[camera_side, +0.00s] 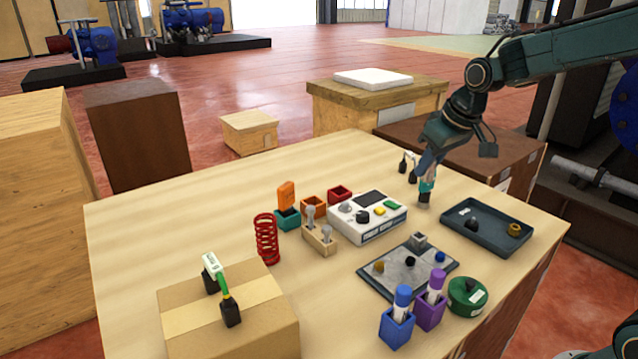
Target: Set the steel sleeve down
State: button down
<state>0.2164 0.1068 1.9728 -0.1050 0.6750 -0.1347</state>
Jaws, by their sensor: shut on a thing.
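My gripper (426,187) points down over the right part of the wooden table, behind the dark tray and right of the white instrument box. It is shut on a small dark piece, taken as the steel sleeve (424,199), at its fingertips. The piece is low over the tabletop; I cannot tell whether it touches. Its shape is too small to make out. A grey plate (396,285) lies in front, bearing a small grey block (419,239) and several small knobs.
A dark tray (459,233) with small parts lies right of the gripper. A white instrument box (345,232) stands to the left. A black-ended cable (403,165) stands behind. Blue (394,332) and purple (428,312) holders and a green round container (467,299) stand in front.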

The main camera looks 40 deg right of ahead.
notch_tip(320, 180, up, 4)
jog(key=shift+w+f, duration=0.15)
jog(key=w+a+n+g+y, duration=0.1)
jog(key=w+a+n+y, duration=0.2)
jog(key=w+a+n, duration=0.95)
jog(key=w+a+f+m, duration=0.2)
jog(key=w+f+m, duration=0.3)
jog(key=w, duration=0.1)
jog(key=shift+a+f, duration=0.15)
jog(key=shift+a, duration=0.1)
jog(key=shift+w+f, duration=0.1)
jog(key=shift+f, duration=3.9)
jog(key=shift+f, duration=0.7)
